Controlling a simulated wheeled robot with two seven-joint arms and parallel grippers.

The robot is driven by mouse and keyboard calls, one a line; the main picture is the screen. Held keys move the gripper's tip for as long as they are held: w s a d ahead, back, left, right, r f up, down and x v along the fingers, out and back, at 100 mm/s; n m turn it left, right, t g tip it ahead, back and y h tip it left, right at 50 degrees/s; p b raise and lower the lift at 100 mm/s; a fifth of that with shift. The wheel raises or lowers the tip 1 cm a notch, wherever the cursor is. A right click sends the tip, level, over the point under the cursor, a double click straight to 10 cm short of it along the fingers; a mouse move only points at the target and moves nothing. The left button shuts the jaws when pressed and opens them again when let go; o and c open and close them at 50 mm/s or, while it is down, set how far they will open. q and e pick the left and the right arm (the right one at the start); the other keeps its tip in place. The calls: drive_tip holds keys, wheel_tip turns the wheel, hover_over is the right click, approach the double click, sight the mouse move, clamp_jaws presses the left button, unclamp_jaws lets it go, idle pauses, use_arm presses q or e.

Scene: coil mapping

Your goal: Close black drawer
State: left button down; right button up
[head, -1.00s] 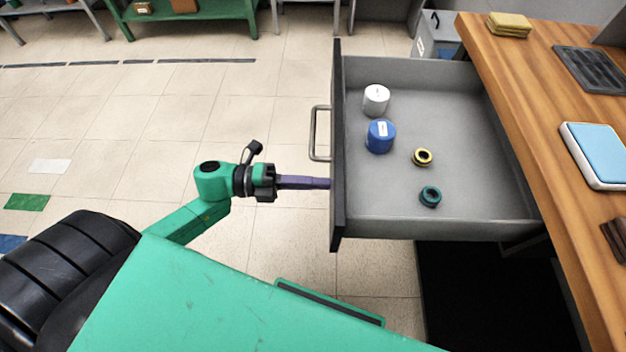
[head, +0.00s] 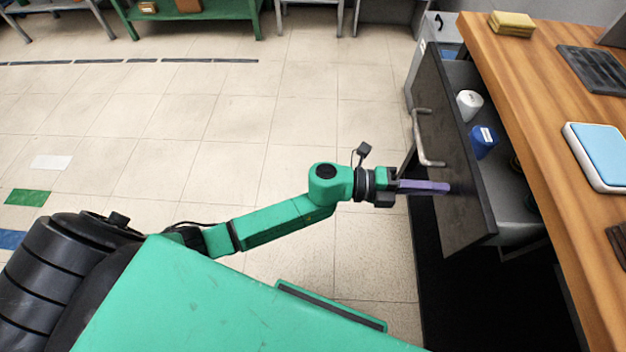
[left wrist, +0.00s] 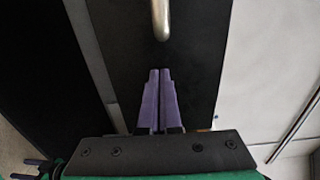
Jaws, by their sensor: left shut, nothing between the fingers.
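The black drawer (head: 452,160) is partly open under the wooden worktop, its front standing out from the bench. Its metal bar handle (head: 424,140) is on the front, and it also shows at the top of the left wrist view (left wrist: 160,18). My left gripper (head: 448,188) is shut and empty, its purple fingertips at the drawer front, below the handle in the picture. In the left wrist view the closed fingers (left wrist: 160,72) point at the black front panel; whether they touch it I cannot tell exactly.
Inside the drawer are a white cylinder (head: 469,105) and a blue cylinder (head: 482,141); the worktop hides part of the inside. The wooden worktop (head: 530,130) holds a blue-topped device (head: 598,155) and yellow pads (head: 511,23). The tiled floor (head: 250,130) at left is clear.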

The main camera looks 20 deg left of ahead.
use_arm(q)
drive_tip(key=b+x, duration=0.1)
drive_tip(key=x, duration=0.9)
drive_tip(key=shift+d+f+b, duration=0.1)
drive_tip(key=shift+d+b, duration=0.05)
drive_tip(key=shift+b, duration=0.25)
drive_tip(key=shift+r, duration=0.2)
use_arm(e)
drive_tip(key=w, duration=0.4)
drive_tip(key=shift+w+a+r, duration=0.25)
drive_tip(key=shift+a+r, duration=0.1)
use_arm(q)
drive_tip(key=shift+r, duration=0.2)
